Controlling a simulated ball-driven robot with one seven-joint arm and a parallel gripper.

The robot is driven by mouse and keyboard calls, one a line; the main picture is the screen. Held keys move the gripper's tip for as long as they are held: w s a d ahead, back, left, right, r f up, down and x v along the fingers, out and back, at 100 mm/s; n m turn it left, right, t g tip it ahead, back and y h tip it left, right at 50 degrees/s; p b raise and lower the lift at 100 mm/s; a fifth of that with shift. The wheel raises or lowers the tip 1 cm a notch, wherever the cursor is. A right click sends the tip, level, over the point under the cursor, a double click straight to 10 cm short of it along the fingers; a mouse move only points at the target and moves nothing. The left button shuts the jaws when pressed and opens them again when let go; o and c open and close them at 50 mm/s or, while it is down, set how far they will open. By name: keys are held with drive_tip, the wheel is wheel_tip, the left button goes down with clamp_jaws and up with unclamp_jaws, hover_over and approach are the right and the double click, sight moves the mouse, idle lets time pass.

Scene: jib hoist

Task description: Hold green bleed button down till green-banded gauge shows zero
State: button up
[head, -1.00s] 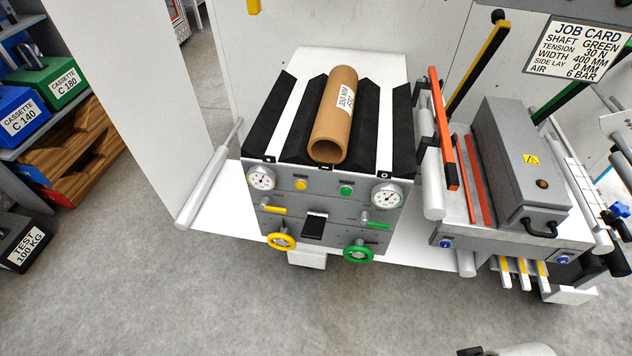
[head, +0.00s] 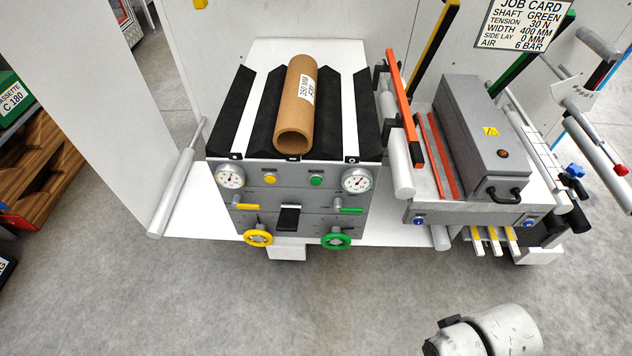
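The green bleed button (head: 317,180) is on the grey front panel (head: 270,198) of the machine in the middle of the head view. A round white gauge (head: 357,180) sits just right of it; its band colour and needle reading are too small to tell. A yellow button (head: 271,179) and a second white gauge (head: 230,176) are on the panel's left half. Nothing touches the green button. Part of my arm, white and rounded with a dark piece, shows at the bottom right, well apart from the panel. My gripper is not in view.
Below the buttons are a yellow lever (head: 246,206), a green lever (head: 349,210), a yellow handwheel (head: 257,239) and a green handwheel (head: 337,237). A cardboard core (head: 297,105) lies on top. A grey-boxed unit (head: 475,140) stands right. The floor in front is clear.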

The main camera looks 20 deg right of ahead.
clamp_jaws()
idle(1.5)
